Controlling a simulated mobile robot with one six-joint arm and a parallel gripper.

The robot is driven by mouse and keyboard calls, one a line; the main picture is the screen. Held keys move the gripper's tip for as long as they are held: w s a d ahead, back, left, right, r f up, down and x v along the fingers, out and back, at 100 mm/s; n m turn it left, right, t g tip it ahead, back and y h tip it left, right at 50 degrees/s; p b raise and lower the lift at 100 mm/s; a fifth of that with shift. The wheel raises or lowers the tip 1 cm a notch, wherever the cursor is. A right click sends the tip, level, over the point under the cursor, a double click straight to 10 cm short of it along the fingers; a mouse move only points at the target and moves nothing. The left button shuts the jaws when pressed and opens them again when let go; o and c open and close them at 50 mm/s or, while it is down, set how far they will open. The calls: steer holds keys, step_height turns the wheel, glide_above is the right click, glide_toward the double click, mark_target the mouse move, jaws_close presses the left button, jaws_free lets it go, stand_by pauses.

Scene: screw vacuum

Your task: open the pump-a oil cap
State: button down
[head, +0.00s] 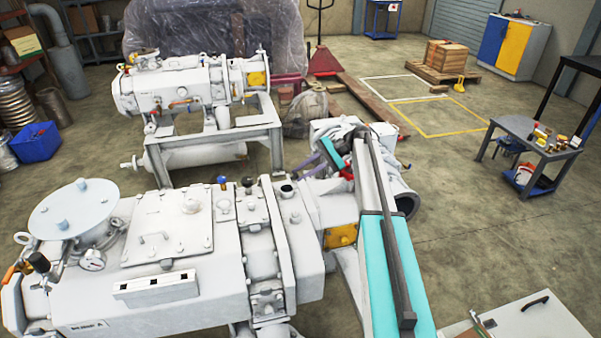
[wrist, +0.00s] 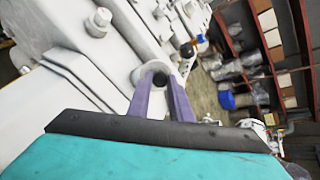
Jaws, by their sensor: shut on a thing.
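My gripper (wrist: 160,76) shows in the wrist view with its two purple fingers closed on a small black cap (wrist: 160,83). A pale round boss of the white pump shows around and behind the fingertips. I cannot tell whether the cap is seated or lifted clear. In the head view, pump A (head: 190,240) is the large white machine in the foreground, with a label ending in A. My teal arm reaches over its right end, and its purple fingers are partly hidden. A dark round spot (head: 286,190) tops a fitting on the pump, cap or opening being unclear.
A blue knob (head: 222,180) and a black knob (head: 246,186) stand left of the dark spot. A second white pump (head: 190,90) stands behind on a frame. A grey table (head: 525,136) with small items is at right.

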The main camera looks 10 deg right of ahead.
steer(key=shift+d, duration=0.1)
stand_by(0.3)
steer(key=c, duration=1.6)
jaws_free()
steer(key=shift+d, duration=0.1)
steer(key=shift+b+v, duration=1.1)
steer(key=shift+v, duration=2.55)
